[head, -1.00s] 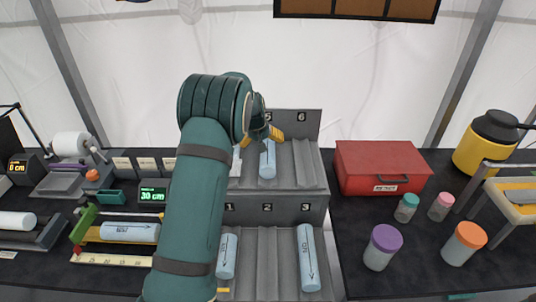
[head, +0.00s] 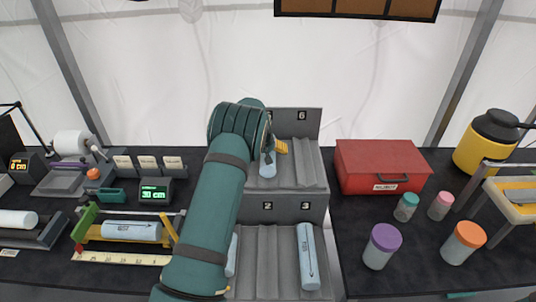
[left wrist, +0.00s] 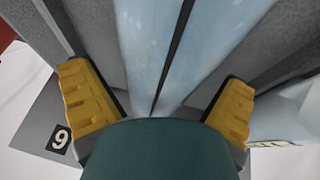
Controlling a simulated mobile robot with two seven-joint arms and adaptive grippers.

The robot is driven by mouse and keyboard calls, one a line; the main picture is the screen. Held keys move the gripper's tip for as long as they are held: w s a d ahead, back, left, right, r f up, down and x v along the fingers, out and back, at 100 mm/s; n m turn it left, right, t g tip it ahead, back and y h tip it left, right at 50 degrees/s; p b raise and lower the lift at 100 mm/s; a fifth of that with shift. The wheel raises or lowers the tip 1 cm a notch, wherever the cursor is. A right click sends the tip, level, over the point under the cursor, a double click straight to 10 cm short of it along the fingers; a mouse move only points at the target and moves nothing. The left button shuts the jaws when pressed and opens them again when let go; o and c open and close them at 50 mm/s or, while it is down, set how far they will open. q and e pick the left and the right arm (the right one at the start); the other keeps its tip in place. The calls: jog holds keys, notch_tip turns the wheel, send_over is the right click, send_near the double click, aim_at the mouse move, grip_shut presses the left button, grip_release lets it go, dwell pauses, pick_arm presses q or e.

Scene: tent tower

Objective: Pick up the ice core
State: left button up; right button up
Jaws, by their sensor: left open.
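A pale blue ice core (head: 267,170) lies in the upper tier of the grey rack (head: 305,170), mostly hidden behind my left gripper (head: 276,149). In the left wrist view the ice core (left wrist: 185,50), with a dark line along it, runs between the yellow finger pads of my left gripper (left wrist: 158,108). The gripper is open, with a finger on each side of the core and gaps visible. More ice cores lie in the lower tier: one on the right (head: 307,257) and one on the left (head: 232,256), partly hidden by my arm. My right gripper is out of view.
A red box (head: 383,167) and several lidded jars (head: 382,247) stand right of the rack. Left of it are a measuring tray with another core (head: 131,231), a green display (head: 154,192) and a further white core (head: 18,220).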

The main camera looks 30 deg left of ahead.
pick_arm(q)
jog(key=shift+c, duration=0.3)
jog(key=c, duration=1.3)
jog(key=shift+r, duration=0.1)
jog(key=shift+c, duration=0.3)
